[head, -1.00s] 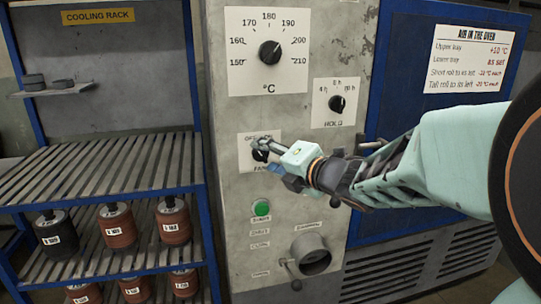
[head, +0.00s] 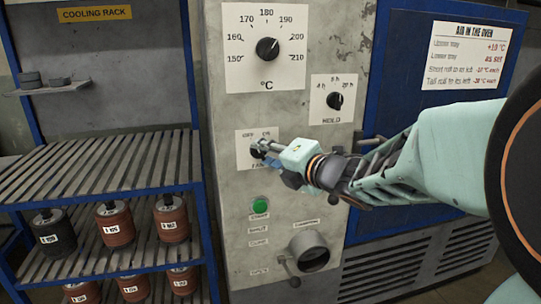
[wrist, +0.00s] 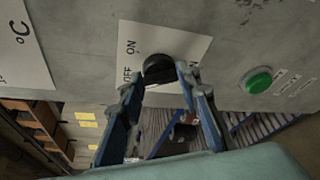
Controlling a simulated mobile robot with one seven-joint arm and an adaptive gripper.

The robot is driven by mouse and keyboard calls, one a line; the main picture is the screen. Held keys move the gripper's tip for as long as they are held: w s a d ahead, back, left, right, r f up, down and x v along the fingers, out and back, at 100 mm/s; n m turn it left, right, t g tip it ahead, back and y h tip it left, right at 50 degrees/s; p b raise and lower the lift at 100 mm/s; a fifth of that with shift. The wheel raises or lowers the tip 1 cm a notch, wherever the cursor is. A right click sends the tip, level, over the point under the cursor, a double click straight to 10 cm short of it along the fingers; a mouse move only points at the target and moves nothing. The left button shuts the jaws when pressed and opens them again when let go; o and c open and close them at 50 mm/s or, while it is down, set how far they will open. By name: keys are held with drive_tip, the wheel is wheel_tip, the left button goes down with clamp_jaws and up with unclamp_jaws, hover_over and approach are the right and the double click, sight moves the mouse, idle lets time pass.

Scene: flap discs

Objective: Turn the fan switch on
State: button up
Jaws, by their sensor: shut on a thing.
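The fan switch is a black rotary knob (wrist: 160,69) on a white plate marked OFF and ON, on the grey control panel. In the head view its plate (head: 243,155) shows, with the knob mostly covered by my fingers. My gripper (head: 262,148) reaches in from the right. In the wrist view its blue fingers (wrist: 158,80) sit on both sides of the knob, shut on it. I cannot tell exactly which mark the knob points to.
Above are the temperature dial (head: 267,49) and the hold dial (head: 335,100). Below are a green button (head: 260,205) and a round pipe outlet (head: 309,251) with a lever. A cooling rack (head: 100,165) with several rolls stands left; the blue oven door (head: 395,90) is right.

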drive_tip(key=m+b, duration=0.1)
drive_tip(key=b, duration=0.1)
drive_tip(key=f+m+y+b, duration=0.1)
drive_tip(key=shift+d+m+t+b, duration=0.1)
drive_tip(key=shift+m+t+b, duration=0.2)
drive_tip(key=shift+b, duration=0.1)
drive_tip(key=m+t+y+b, duration=0.1)
drive_tip(key=m+b, duration=0.2)
drive_tip(key=b, duration=0.1)
drive_tip(key=shift+f, duration=0.2)
drive_tip(key=m+t+b, duration=0.1)
drive_tip(key=m+b, duration=0.3)
drive_tip(key=shift+y, duration=0.3)
drive_tip(key=shift+r+m+t+b, duration=0.1)
drive_tip(key=shift+m+t+b, duration=0.3)
drive_tip(key=shift+m+b, duration=0.2)
drive_tip(key=shift+r, duration=0.1)
drive_tip(key=o, duration=1.2)
drive_tip(key=shift+a, duration=0.2)
drive_tip(key=shift+c, duration=0.2)
